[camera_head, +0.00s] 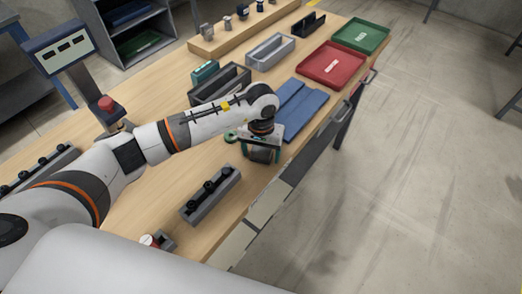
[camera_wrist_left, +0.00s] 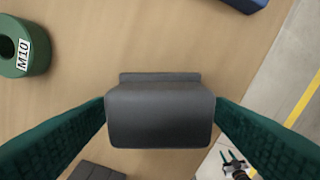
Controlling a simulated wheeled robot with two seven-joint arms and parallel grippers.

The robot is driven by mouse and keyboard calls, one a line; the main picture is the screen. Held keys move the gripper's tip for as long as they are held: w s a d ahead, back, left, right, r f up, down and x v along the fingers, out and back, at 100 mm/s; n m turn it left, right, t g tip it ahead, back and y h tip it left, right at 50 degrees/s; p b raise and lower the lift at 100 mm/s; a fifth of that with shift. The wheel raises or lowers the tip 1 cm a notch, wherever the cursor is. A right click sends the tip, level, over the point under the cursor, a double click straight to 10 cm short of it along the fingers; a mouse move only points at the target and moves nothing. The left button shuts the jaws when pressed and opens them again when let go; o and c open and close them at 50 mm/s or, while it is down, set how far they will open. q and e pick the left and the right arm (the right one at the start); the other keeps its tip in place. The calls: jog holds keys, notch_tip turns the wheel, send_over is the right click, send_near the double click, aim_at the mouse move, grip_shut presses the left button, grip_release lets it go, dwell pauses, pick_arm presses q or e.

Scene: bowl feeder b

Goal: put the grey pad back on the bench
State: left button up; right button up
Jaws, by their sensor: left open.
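A dark grey block-like pad (camera_wrist_left: 160,115) fills the middle of the left wrist view, with a thin ledge along its upper side. My left gripper (camera_wrist_left: 160,125) is open, with one green finger on each side of the pad. In the head view the gripper (camera_head: 262,147) points down near the front edge of the wooden bench (camera_head: 222,222), and the dark pad (camera_head: 261,155) shows below it. I cannot tell whether the pad rests on the bench or hangs just above it.
A green ring marked M10 (camera_wrist_left: 22,45) lies beside the gripper. Folded blue cloth (camera_head: 300,108) lies behind it. A grey rack with black knobs (camera_head: 210,194) stands nearer. Red (camera_head: 331,65) and green (camera_head: 361,36) trays stand at the far end. Bare bench surrounds the pad.

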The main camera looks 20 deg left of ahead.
aim_at(261, 150)
pick_arm(q)
jog(key=shift+r, duration=0.25)
jog(key=shift+w+r, duration=0.1)
jog(key=shift+r, duration=0.2)
notch_tip(261, 150, up, 11)
jog(key=b, duration=0.3)
jog(key=shift+r, duration=0.1)
